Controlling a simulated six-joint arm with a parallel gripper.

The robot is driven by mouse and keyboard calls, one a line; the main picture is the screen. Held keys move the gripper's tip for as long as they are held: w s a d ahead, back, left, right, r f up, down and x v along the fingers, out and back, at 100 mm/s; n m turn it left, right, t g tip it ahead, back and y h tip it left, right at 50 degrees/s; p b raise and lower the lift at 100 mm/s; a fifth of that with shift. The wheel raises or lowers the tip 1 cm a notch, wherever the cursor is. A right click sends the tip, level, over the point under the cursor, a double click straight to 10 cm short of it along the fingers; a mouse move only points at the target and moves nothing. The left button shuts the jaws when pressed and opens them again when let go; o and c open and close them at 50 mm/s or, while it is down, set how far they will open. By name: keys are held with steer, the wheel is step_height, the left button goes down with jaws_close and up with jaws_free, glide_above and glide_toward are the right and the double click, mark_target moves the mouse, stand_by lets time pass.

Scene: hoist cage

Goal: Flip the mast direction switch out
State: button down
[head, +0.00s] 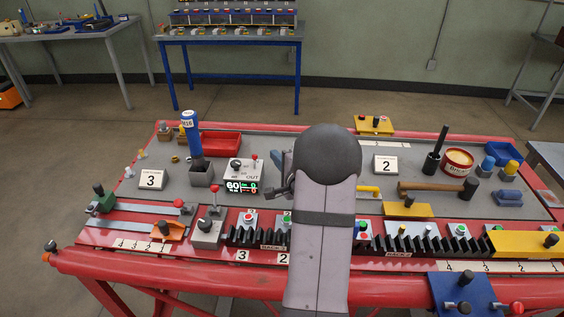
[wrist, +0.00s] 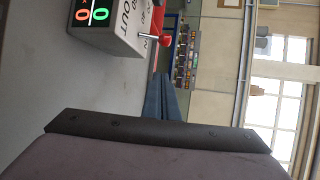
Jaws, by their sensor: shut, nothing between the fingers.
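The mast direction switch (head: 254,160) is a small red-tipped lever on a white box (head: 242,171) with an OUT label and a lit red and green display. In the head view the lever stands up from the box's top, on the far side of the OUT label. In the wrist view the switch (wrist: 163,39) points to the right, close to the IN label. My gripper (wrist: 165,82) is shut and empty, with its blue fingers just below the red tip in that picture. I see no clear contact. In the head view my arm hides most of the gripper.
A black knob (head: 235,163) sits on the same box. A red-knobbed lever (head: 214,196) rises at the front left. Black racks line the front edge.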

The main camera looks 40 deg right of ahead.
steer(key=shift+x, duration=0.75)
steer(key=shift+w+a, duration=0.25)
steer(key=shift+a, duration=0.1)
steer(key=shift+s+a+r+p, duration=0.15)
steer(key=shift+a+p, duration=0.2)
steer(key=shift+a, duration=0.45)
steer(key=shift+w+a+r+p, duration=0.15)
steer(key=shift+a+p, duration=0.15)
steer(key=shift+a, duration=0.55)
steer(key=shift+s+f+b, duration=0.15)
steer(key=shift+b, duration=0.35)
